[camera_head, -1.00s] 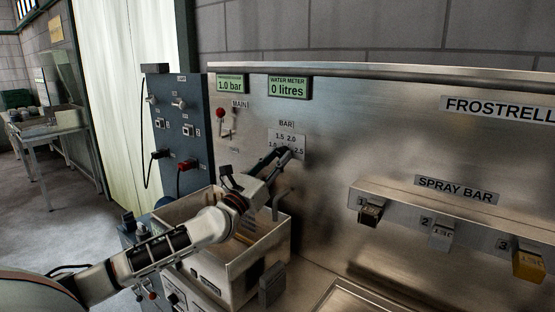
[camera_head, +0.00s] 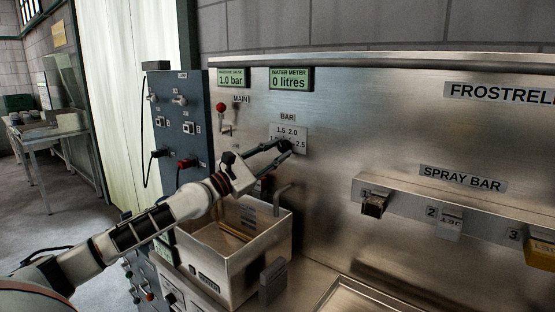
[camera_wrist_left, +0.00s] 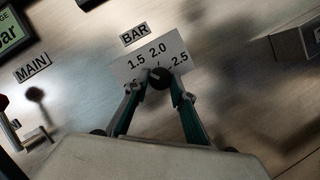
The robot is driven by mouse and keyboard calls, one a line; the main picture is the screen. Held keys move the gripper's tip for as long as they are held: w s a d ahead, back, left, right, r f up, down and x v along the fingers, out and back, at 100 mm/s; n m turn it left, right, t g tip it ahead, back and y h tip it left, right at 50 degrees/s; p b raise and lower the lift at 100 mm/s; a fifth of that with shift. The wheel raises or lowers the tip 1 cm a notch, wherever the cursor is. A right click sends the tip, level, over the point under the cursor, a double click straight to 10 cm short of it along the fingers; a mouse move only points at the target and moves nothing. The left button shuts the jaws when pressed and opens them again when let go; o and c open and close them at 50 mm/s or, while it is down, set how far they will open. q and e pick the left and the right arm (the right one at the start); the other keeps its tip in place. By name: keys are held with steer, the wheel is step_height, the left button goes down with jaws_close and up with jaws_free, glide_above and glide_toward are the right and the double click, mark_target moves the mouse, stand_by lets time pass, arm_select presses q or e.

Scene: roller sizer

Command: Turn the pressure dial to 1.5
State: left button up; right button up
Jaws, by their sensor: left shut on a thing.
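The pressure dial is a small dark knob (camera_wrist_left: 159,77) on a white scale plate (camera_head: 296,133) under the label BAR (camera_head: 287,117) on the steel panel. The plate shows 1.5, 2.0 and 2.5; its lower left marks are partly hidden by my gripper. My left gripper (camera_head: 281,147) reaches the knob from the left. In the left wrist view its two fingertips sit on either side of the knob, shut on it. The knob's pointer cannot be made out. The pressure display (camera_head: 231,78) reads 1.0 bar. My right gripper is not in view.
A red-knobbed MAIN lever (camera_head: 221,107) is left of the dial. The water meter (camera_head: 290,78) reads 0 litres. Below are a steel basin (camera_head: 262,255) and a bent spout (camera_head: 283,190). A spray bar shelf (camera_head: 430,208) juts out at right; a blue control box (camera_head: 181,115) stands left.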

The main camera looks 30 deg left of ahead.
arm_select(q)
steer(key=shift+m+g+h+b, duration=0.45)
steer(key=shift+m+b, duration=0.4)
steer(key=shift+m, duration=0.45)
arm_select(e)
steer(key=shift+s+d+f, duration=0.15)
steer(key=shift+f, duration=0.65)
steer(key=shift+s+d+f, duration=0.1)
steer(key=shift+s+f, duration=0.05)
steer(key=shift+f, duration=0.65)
arm_select(q)
steer(key=shift+r, duration=0.1)
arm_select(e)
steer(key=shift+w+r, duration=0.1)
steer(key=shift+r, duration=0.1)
arm_select(q)
steer(key=o, duration=1.1)
